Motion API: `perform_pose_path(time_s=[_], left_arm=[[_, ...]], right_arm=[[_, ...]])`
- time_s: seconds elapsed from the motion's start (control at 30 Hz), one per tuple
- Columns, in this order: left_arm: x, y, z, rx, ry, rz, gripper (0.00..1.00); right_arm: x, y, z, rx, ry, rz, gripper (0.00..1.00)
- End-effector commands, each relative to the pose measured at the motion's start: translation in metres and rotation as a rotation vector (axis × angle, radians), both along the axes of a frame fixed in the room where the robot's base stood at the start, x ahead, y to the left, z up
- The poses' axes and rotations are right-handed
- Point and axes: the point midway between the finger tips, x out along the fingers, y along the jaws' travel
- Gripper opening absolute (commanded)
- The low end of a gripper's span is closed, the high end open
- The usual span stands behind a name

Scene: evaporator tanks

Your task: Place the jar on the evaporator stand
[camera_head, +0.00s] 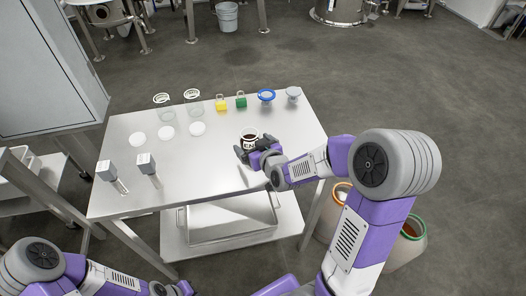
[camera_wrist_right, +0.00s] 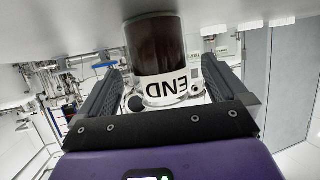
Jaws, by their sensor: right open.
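A jar (camera_head: 249,135) with dark contents and a white label stands on the metal table (camera_head: 215,190), near its right side. In the right wrist view the jar (camera_wrist_right: 158,50) appears inverted, its label reading "END". My right gripper (camera_head: 252,147) is open, with its fingers on either side of the jar; a gap shows beside the jar in the wrist view. My left gripper (camera_head: 172,289) is only partly in view at the bottom edge, and its jaws are unclear. I cannot tell which thing is the evaporator stand; legged metal equipment (camera_head: 104,14) stands at the back.
Two grey-topped tools (camera_head: 147,163) lie at left. Buckets (camera_head: 410,238) stand right of the table. The table's middle is clear.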

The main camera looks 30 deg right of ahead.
Motion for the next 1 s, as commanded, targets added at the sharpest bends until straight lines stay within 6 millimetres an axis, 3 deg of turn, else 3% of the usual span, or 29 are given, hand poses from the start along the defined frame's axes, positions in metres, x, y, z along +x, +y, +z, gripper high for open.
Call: perform_pose_path(time_s=[0.13, 0.3, 0.6, 1.0], left_arm=[[0.0, 0.0, 0.009, 0.0, 0.0, 0.0, 0.0], [0.0, 0.0, -0.018, 0.0, 0.001, 0.0, 0.0], [0.0, 0.0, -0.046, 0.0, 0.0, 0.0, 0.0], [0.0, 0.0, -0.058, 0.0, 0.0, 0.0, 0.0]], right_arm=[[-0.034, 0.0, 0.017, 0.0, -0.002, -0.001, 0.99], [-0.045, 0.0, 0.017, -0.002, -0.006, -0.005, 0.99], [-0.071, -0.001, 0.027, -0.001, -0.004, -0.006, 0.99], [-0.086, 0.001, 0.035, 0.0, 0.001, 0.0, 0.99]])
